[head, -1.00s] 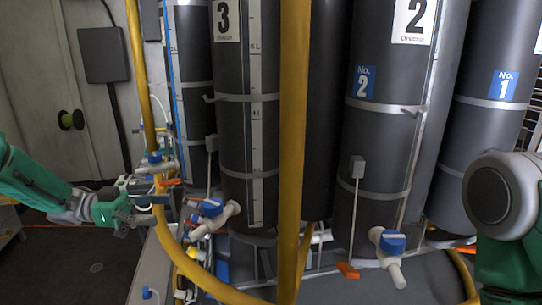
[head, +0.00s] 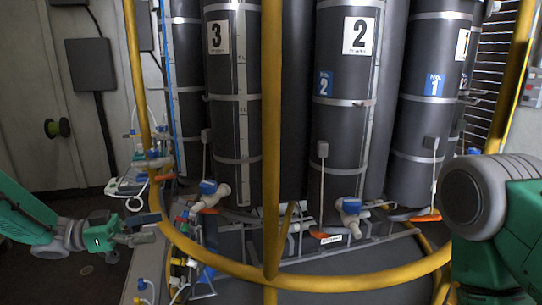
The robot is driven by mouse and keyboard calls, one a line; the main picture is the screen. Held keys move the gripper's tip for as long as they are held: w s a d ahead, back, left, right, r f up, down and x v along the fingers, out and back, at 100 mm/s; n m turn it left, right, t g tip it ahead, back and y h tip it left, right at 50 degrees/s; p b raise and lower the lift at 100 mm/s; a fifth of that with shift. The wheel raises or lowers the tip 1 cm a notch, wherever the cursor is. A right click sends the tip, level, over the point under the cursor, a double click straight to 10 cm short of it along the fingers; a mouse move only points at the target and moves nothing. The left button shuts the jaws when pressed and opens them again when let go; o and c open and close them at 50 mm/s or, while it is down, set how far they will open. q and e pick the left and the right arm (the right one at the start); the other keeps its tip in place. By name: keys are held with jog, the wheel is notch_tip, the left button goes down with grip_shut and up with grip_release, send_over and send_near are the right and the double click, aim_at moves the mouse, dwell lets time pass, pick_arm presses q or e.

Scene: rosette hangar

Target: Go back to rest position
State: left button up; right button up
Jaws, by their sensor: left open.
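My left gripper (head: 140,239) is at the lower left of the head view, at the end of a green arm. It is open and holds nothing that I can see. It is to the left of the yellow rail (head: 215,262), near the edge of a grey platform. My right arm shows at the right as a green link with a grey joint; its gripper is out of view.
Dark cylinders labelled 3 (head: 232,120), 2 (head: 345,120) and 1 (head: 432,120) stand behind the yellow rail and its upright post (head: 271,140). Blue-handled white valves (head: 350,207) sit at their bases. A pale wall with a grey box (head: 91,64) is at the left.

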pick_arm(q)
jog(key=d+f+n+t+y, duration=0.45)
jog(key=f+n+t, duration=0.2)
jog(key=f, duration=0.35)
jog(key=s+f+n+g+y, duration=0.2)
jog(key=s+f+n+y, duration=0.45)
jog(key=s+f, duration=0.65)
jog(key=s+a+f+g+y, duration=0.2)
jog(key=s, duration=0.6)
jog(key=s+a+f+n+g+y+b, duration=0.1)
jog(key=s+a+f+g+y, duration=0.1)
jog(key=s, duration=0.6)
jog(key=s+a+f+g+y, duration=0.2)
jog(key=s+f+g+y, duration=0.1)
jog(key=s, duration=0.5)
jog(key=shift+s+f+g, duration=0.15)
jog(key=shift+f+g, duration=0.2)
jog(key=shift+f, duration=0.3)
jog(key=shift+w, duration=0.2)
